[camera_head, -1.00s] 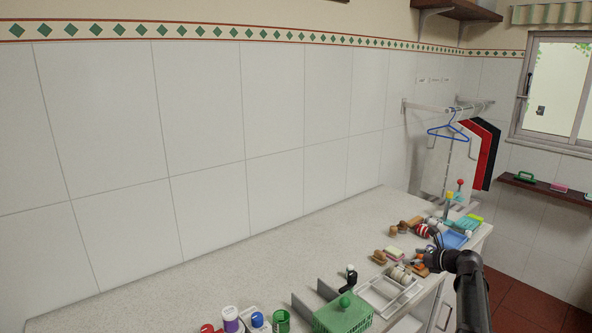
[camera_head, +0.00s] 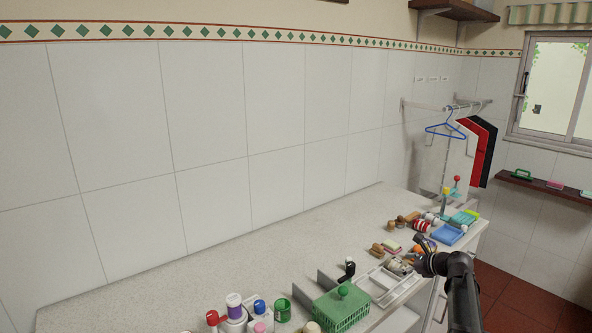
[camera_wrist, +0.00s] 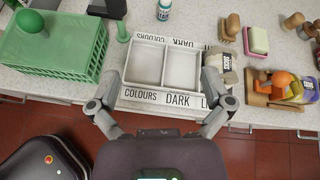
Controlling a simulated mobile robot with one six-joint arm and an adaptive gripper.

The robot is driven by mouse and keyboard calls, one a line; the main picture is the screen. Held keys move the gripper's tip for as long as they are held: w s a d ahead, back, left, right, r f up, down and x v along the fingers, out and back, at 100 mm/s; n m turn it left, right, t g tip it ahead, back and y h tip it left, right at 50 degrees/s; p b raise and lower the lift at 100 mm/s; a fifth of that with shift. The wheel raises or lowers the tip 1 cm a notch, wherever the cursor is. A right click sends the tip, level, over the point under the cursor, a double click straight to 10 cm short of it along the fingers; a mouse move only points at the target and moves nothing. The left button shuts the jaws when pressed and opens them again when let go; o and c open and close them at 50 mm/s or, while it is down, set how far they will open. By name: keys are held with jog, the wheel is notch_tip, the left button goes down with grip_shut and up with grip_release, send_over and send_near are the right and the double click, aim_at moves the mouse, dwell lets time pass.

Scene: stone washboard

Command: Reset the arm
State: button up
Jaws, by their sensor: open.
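My gripper (camera_wrist: 158,82) is open and empty in the wrist view, its fingers spread on either side of a white divided tray. In the head view my gripper (camera_head: 425,257) is small and dark at the counter's right front edge. The tray (camera_wrist: 164,68) has two bare compartments showing and labels reading "COLOURS" and "DARK" on its front; a third label is partly hidden by the right finger. The tray also shows in the head view (camera_head: 374,290). Whether the fingers touch it cannot be told.
A green basket (camera_wrist: 58,50) stands left of the tray. Right of it are a rolled cloth (camera_wrist: 222,62), a wooden brush (camera_wrist: 230,27), a soap block (camera_wrist: 258,40) and a wooden holder with an orange item (camera_wrist: 283,83). Bottles stand at the counter's front (camera_head: 235,308). The back counter is clear.

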jog(key=s+a+f+n+g+h, duration=0.1)
jog(key=s+a+f+n, duration=0.1)
jog(key=s+a+n, duration=0.1)
jog(key=s+a+f+n+g, duration=0.2)
jog(key=s+a+n, duration=0.1)
jog(key=a+n, duration=0.2)
jog(key=s+a+f+n+g+h, duration=0.1)
jog(key=s+a+f+n+g, duration=0.1)
jog(key=s+a+n, duration=0.2)
jog(key=shift+a+f+h, duration=0.3)
jog(key=s+a+f+n+g+h+b, duration=0.2)
jog(key=s+f+n, duration=0.2)
jog(key=s+n, duration=0.2)
jog(key=s+a+f+n+g+h+b, duration=0.2)
jog(key=s+f+n, duration=0.3)
jog(key=s, duration=0.5)
jog(key=a+n+h+b, duration=0.1)
jog(key=n, duration=0.1)
jog(key=shift+n+h, duration=0.3)
jog(key=shift+s+r, duration=0.1)
